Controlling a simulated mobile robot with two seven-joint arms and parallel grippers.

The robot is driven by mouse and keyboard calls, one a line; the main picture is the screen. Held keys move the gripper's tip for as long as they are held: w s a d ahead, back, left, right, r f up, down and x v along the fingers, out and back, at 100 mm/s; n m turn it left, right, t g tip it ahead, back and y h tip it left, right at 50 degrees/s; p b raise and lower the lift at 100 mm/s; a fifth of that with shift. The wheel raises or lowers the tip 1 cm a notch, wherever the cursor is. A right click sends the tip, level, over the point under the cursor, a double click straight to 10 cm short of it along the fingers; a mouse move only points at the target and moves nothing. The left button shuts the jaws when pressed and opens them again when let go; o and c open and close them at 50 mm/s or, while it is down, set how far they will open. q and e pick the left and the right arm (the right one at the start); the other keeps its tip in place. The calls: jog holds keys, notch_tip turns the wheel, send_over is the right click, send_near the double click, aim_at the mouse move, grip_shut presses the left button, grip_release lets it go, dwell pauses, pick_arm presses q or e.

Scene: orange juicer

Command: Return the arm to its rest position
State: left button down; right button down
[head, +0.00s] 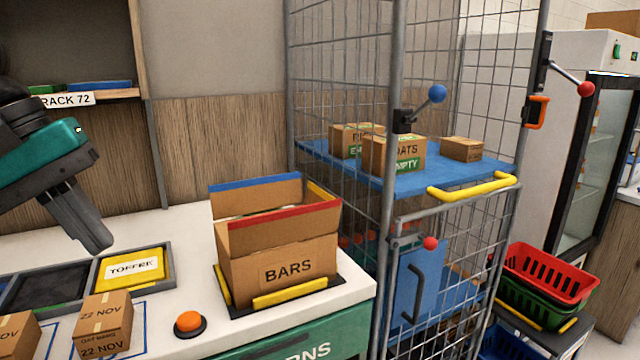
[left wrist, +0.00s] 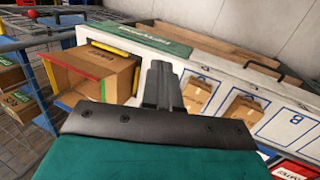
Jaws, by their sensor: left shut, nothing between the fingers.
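My left gripper (head: 98,246) comes in from the left in the head view, pointing down above the counter's left part. Its fingers are shut with nothing between them. In the left wrist view the closed fingers (left wrist: 160,70) reach toward the counter, beside the open BARS box. My right gripper is in neither view. The left arm's teal wrist (head: 45,150) is raised clear of the counter.
An open BARS box (head: 285,262) stands on the white counter (head: 180,235). A yellow TOFFEE bin (head: 135,283), small boxes (head: 103,325) and an orange button (head: 189,322) are near. A wire cage (head: 397,180) with boxes on a blue shelf stands right.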

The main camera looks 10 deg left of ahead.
pick_arm(q)
jog(key=w+d+f+n+h, duration=0.3)
jog(key=d+n+h, duration=0.4)
jog(key=d+h, duration=0.2)
jog(key=w+d+f+n+h, duration=0.2)
jog(key=w+d+n+h, duration=0.1)
jog(key=d+n+h, duration=0.6)
jog(key=w+a+f+n+t+y, duration=0.2)
jog(key=f+n+t+y, duration=0.75)
jog(key=n, duration=0.75)
jog(key=w+a+f+n+t+y, duration=0.25)
jog(key=f+n+t+y, duration=0.35)
jog(key=f+n, duration=0.85)
jog(key=s+f+n+g+y, duration=0.4)
jog(key=s+f+n+g, duration=0.3)
jog(key=s+f+n, duration=0.5)
notch_tip(320, 180, down, 4)
jog(key=shift+s+d+f+n, duration=0.2)
jog(key=shift+s+d+n, duration=0.15)
jog(key=shift+n, duration=0.5)
